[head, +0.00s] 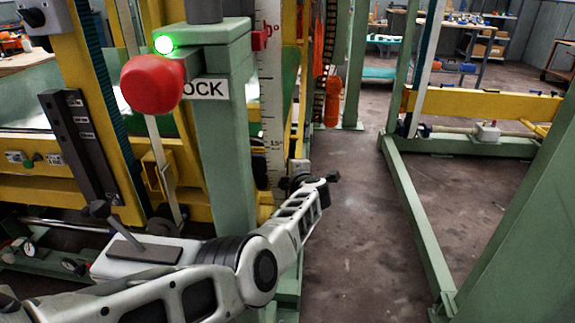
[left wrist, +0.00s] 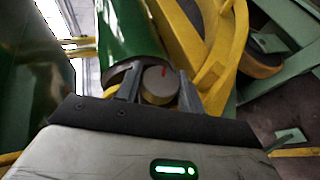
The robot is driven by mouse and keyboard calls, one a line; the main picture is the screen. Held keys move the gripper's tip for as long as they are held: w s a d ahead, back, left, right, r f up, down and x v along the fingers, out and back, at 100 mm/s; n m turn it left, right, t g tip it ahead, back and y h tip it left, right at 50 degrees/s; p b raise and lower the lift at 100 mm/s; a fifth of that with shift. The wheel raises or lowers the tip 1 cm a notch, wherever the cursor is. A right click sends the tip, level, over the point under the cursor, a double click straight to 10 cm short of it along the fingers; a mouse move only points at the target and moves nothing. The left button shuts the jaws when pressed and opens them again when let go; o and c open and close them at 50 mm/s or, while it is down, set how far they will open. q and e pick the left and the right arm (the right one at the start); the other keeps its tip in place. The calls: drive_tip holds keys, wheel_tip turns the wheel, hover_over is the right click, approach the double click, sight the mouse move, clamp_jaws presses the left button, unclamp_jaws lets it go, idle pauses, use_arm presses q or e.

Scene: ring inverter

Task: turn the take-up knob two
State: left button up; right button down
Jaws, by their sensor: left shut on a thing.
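The take-up knob (left wrist: 157,88) is a small round grey knob with a red mark near its upper edge in the left wrist view. It sits at the end of a dark green cylinder (left wrist: 130,35). My left gripper (left wrist: 160,79) is shut on the knob, with one dark finger on each side of it. In the head view my left arm reaches past the green post, and its wrist end (head: 310,192) is beside the white scale; the knob and fingertips cannot be made out there. My right gripper is in neither view.
A red mushroom-shaped knob (head: 153,84) and a lit green lamp (head: 164,44) are on the green post (head: 222,150), by a partly hidden label ending "OCK". A vertical white scale (head: 270,100) stands behind. Yellow and green frames flank open floor (head: 365,220) at right.

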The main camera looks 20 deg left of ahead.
use_arm(q)
drive_tip(key=shift+g, duration=0.5)
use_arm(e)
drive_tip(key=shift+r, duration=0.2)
use_arm(q)
drive_tip(key=o, duration=1)
drive_tip(key=shift+p, duration=0.3)
drive_tip(key=shift+s+d+r+p, duration=0.25)
drive_tip(key=shift+r+p, duration=0.15)
drive_tip(key=shift+p, duration=0.4)
drive_tip(key=p+v, duration=1.1)
drive_tip(key=p, duration=0.2)
drive_tip(key=shift+s, duration=0.15)
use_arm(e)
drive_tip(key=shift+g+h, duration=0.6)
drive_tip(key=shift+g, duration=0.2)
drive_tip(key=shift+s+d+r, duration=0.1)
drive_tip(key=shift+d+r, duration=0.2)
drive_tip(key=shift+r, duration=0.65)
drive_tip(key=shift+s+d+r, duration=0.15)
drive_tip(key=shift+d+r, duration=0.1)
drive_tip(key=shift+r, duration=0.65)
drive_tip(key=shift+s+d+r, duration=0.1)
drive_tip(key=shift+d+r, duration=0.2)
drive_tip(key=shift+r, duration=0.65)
